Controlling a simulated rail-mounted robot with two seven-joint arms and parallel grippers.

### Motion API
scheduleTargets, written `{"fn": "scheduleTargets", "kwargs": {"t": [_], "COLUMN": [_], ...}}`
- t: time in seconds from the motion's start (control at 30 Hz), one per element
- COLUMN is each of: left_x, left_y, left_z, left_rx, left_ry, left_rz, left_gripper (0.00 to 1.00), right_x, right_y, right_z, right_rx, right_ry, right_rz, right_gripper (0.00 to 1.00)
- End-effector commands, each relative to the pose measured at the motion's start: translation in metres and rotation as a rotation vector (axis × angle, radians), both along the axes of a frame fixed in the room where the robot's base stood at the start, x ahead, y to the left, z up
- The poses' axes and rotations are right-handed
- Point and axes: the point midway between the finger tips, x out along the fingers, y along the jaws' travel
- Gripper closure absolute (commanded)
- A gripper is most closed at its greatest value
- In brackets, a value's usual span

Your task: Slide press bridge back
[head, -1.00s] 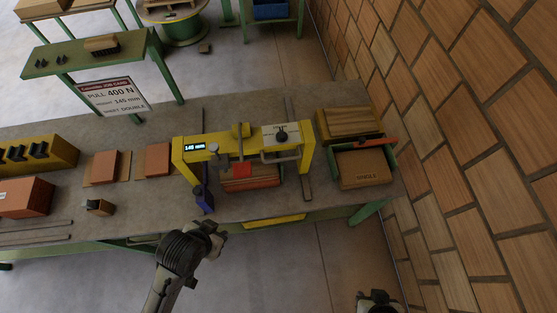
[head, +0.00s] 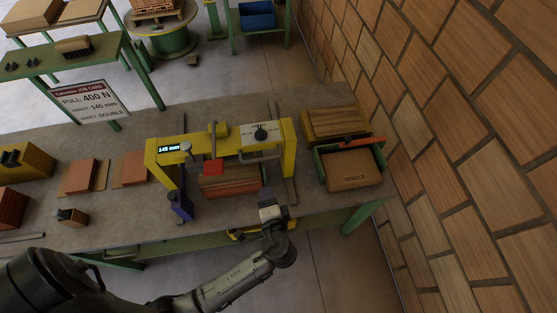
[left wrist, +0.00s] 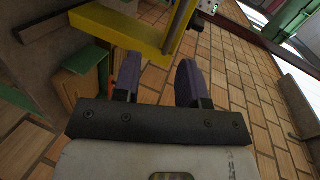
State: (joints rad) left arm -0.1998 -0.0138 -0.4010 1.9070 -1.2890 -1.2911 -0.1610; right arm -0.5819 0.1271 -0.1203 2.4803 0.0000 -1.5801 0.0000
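The yellow press bridge (head: 228,139) spans the workbench, with a display reading 145 mm at its left, a dial at its right and a grey bar handle (head: 262,156) on its front. A red pad and a block stack (head: 231,181) are under it. My left gripper (head: 272,212) is at the bench's front edge, in front of the bridge's right leg and apart from the handle. In the left wrist view its two dark fingers (left wrist: 158,75) stand apart with nothing between them. A yellow frame part (left wrist: 150,30) shows just beyond them. My right gripper is not in view.
Right of the bridge stands an open green-sided box (head: 352,178) marked SINGLE, with a wooden box (head: 335,124) behind. Terracotta plates (head: 82,176) and a small block (head: 72,217) lie left. A rail (head: 284,160) runs by the right leg. A brick-patterned wall (head: 470,150) closes the right.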

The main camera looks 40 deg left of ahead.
Motion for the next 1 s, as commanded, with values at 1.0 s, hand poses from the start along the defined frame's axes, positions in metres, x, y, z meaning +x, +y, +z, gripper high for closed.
{"fn": "scheduleTargets", "kwargs": {"t": [1.0], "left_x": [0.091], "left_y": [0.085], "left_z": [-0.009], "left_rx": [0.143], "left_ry": [0.004], "left_rz": [-0.067], "left_gripper": [0.61], "right_x": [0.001], "right_y": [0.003], "right_z": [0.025], "right_rx": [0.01], "right_ry": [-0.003], "right_rz": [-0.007], "right_gripper": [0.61]}}
